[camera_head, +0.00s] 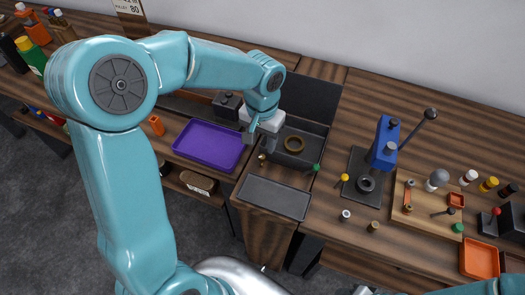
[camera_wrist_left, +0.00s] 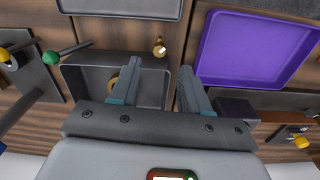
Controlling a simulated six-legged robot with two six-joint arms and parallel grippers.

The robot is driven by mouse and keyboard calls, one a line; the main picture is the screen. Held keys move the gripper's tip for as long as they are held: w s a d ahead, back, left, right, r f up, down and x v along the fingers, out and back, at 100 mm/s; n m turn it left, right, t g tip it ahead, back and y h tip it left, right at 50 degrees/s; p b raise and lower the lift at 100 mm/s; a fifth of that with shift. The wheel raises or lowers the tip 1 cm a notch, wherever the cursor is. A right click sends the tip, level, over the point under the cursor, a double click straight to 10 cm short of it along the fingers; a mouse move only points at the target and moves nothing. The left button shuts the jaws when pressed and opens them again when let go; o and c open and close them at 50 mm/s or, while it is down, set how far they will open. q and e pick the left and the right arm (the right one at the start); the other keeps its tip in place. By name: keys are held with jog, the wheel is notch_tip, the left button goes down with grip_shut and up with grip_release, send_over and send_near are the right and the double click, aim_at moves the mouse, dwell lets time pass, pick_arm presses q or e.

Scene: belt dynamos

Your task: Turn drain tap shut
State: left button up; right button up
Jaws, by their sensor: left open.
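A dark grey basin (camera_head: 314,136) with a brass ring (camera_head: 294,144) inside stands on the bench; the basin also shows in the left wrist view (camera_wrist_left: 78,77). A green-knobbed lever (camera_head: 316,168) is at its front right corner, and in the left wrist view (camera_wrist_left: 51,57) its rod runs along the basin's edge. A small brass fitting (camera_wrist_left: 160,47) is by the basin's near edge. I cannot tell for sure which of the two is the drain tap. My left gripper (camera_head: 266,145) is open and empty above the basin's left side, apart from the lever.
A purple tray (camera_head: 208,146) lies left of the basin and a flat grey tray (camera_head: 275,198) in front. A blue press (camera_head: 384,143) and a yellow-knobbed lever (camera_head: 344,178) stand to the right. Orange tray (camera_head: 479,258) and small parts lie farther right.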

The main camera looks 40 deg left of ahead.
aim_at(262, 156)
pick_arm(q)
jog(key=f, duration=0.4)
jog(key=shift+s+d+f, duration=0.1)
jog(key=shift+s+f, duration=0.05)
jog(key=shift+s, duration=0.1)
jog(key=shift+w+f, duration=0.2)
jog(key=shift+f, duration=0.45)
jog(key=shift+s, duration=0.1)
jog(key=shift+r, duration=0.1)
grip_shut()
jog(key=n+b, duration=0.2)
jog(key=shift+f+b, duration=0.3)
jog(key=shift+r+n, duration=0.15)
jog(key=shift+n, duration=0.25)
jog(key=shift+r, duration=0.15)
grip_release()
